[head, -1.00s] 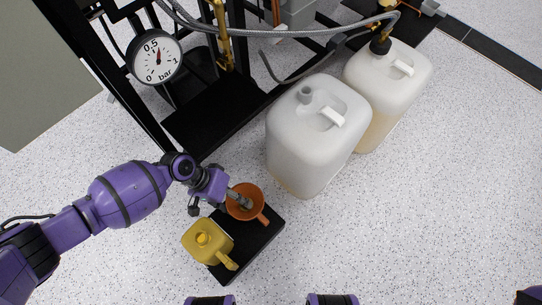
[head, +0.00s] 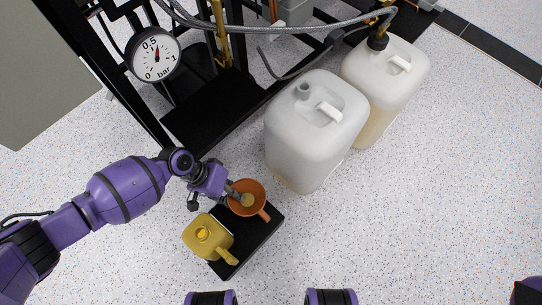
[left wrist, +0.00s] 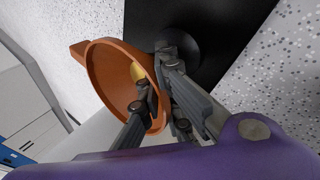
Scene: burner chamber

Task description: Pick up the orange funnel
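The orange funnel (head: 262,213) is above the black tray (head: 262,240) near the floor, its wide mouth facing up toward the head camera. My left gripper (head: 236,195) is at its left rim. In the left wrist view, the funnel (left wrist: 108,75) sits between the fingers of the left gripper (left wrist: 150,85): one finger is inside the bowl, the other outside, closed on the wall. A yellow patch shows inside the funnel. Its spout is mostly hidden. My right gripper is not in view.
A yellow jug (head: 208,238) stands on the tray close beside the funnel. Two white canisters (head: 312,140) (head: 385,85) stand to the right. A black frame with a pressure gauge (head: 154,54) and hoses is behind.

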